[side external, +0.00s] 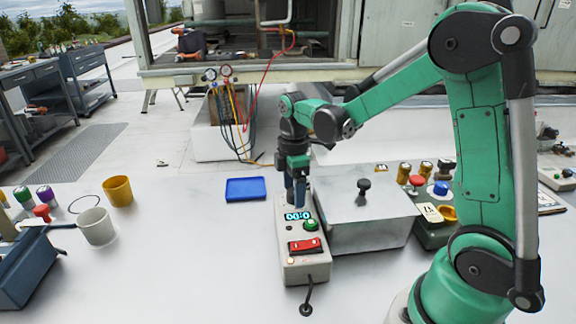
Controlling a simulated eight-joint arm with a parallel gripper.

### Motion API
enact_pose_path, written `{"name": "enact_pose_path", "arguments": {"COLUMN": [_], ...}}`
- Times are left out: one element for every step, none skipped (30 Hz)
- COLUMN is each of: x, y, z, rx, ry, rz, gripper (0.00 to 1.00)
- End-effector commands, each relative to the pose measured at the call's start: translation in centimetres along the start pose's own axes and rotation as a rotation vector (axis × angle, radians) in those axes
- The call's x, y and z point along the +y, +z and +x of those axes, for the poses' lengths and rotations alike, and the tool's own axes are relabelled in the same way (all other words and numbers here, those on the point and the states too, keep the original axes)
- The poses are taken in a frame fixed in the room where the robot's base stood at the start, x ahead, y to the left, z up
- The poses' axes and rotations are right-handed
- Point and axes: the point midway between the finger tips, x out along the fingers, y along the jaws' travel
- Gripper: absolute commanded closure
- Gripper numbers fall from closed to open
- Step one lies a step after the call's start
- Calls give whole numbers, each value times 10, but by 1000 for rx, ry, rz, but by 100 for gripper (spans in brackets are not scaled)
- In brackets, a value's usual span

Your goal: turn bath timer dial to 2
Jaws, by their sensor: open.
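The bath timer box (304,262) is a pale box on the white work surface, just left of a metal bath. Its front panel has a blue-lit display (297,216) that seems to read 00:0, a green round knob or button (311,224) and a red rocker switch (305,246). My gripper (299,202) points down at the far end of the box, just behind the display. Its fingers are open, though the gap is hard to see from this side. Any dial between or behind the fingers is hidden, and contact cannot be told.
The metal bath (365,222) with a black lid knob (364,185) stands close on the right. A blue tray (246,189), a yellow cup (118,191) and a white cup (97,227) stand left. The front left surface is clear.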

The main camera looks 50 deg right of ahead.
Motion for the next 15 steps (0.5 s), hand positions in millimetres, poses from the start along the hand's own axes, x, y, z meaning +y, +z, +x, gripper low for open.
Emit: {"name": "enact_pose_path", "arguments": {"x": [0, 0, 0, 0, 0, 0, 0, 0, 0, 0, 0, 0, 0, 0, 0], "y": [0, 0, 0, 0, 0, 0, 0, 0, 0, 0, 0, 0, 0, 0, 0], "z": [1, 2, 2, 2, 2, 2, 2, 2, 2, 2, 2, 2, 2, 2, 2], "rx": [0, 0, 0, 0, 0, 0, 0, 0, 0, 0, 0, 0, 0, 0, 0], "ry": [0, 0, 0, 0, 0, 1, 1, 1, 1, 1, 1, 1, 1, 1, 0], "rz": [0, 0, 0, 0, 0, 0, 0, 0, 0, 0, 0, 0, 0, 0, 0], "gripper": [28, 28, 28, 28, 28, 28, 28, 28, 39, 48, 56, 68, 76, 85, 96]}}
